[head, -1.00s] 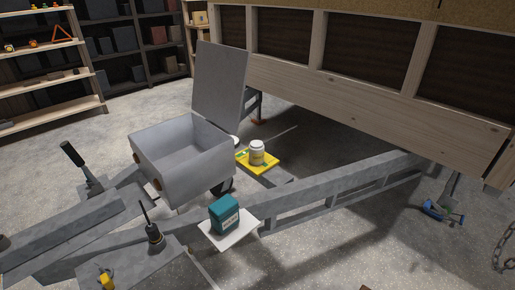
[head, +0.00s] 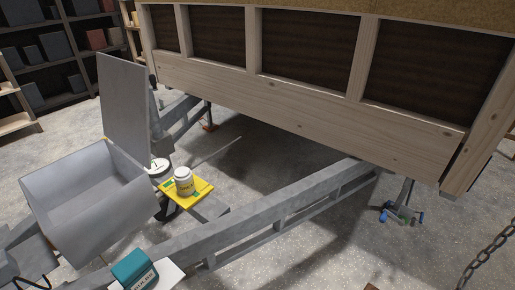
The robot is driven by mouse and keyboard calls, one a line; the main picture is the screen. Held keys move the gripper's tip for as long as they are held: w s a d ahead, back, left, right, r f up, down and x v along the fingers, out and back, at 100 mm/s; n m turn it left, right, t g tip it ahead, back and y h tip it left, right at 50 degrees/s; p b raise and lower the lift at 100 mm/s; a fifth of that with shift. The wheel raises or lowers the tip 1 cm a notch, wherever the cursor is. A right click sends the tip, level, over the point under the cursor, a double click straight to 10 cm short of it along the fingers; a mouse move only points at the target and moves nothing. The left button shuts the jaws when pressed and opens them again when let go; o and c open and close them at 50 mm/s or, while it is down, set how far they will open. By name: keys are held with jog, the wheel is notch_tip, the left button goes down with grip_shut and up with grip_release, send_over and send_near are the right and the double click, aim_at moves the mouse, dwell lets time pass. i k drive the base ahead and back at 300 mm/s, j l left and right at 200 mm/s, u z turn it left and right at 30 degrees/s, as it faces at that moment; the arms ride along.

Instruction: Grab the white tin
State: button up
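The white tin (head: 184,182) stands upright on a yellow tray or mat (head: 204,188) beside the trailer's metal frame, left of centre in the head view. It has a label around its side. A second round white item (head: 158,167) lies just left of it, partly hidden behind the open grey box. My gripper is not in view.
An open grey metal box (head: 85,205) with a raised lid (head: 124,105) stands close left of the tin. The trailer beam (head: 270,212) runs right of the tin. The wooden hut wall (head: 300,105) overhangs behind.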

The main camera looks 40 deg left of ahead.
aim_at(185, 182)
jog(key=i+j+z, duration=0.1)
jog(key=z, duration=0.7)
jog(key=j+z, duration=0.1)
jog(key=z, duration=0.65)
jog(key=j+z, duration=0.15)
jog(key=z, duration=0.65)
jog(key=j+z, duration=0.2)
jog(key=z, duration=0.6)
jog(key=j+z, duration=0.1)
jog(key=z, duration=0.65)
jog(key=k+z, duration=0.1)
jog(key=z, duration=0.7)
jog(key=k+z, duration=0.15)
jog(key=z, duration=0.65)
jog(key=k+z, duration=0.1)
jog(key=z, duration=0.65)
jog(key=l+z, duration=0.1)
jog(key=z, duration=0.35)
jog(key=k+l+z, duration=0.1)
jog(key=z, duration=0.3)
jog(key=l+z, duration=0.15)
jog(key=z, duration=0.3)
jog(key=l+z, duration=0.1)
jog(key=z, duration=0.3)
jog(key=l+z, duration=0.15)
jog(key=z, duration=0.75)
jog(key=i+l, duration=0.05)
jog(key=i, duration=0.05)
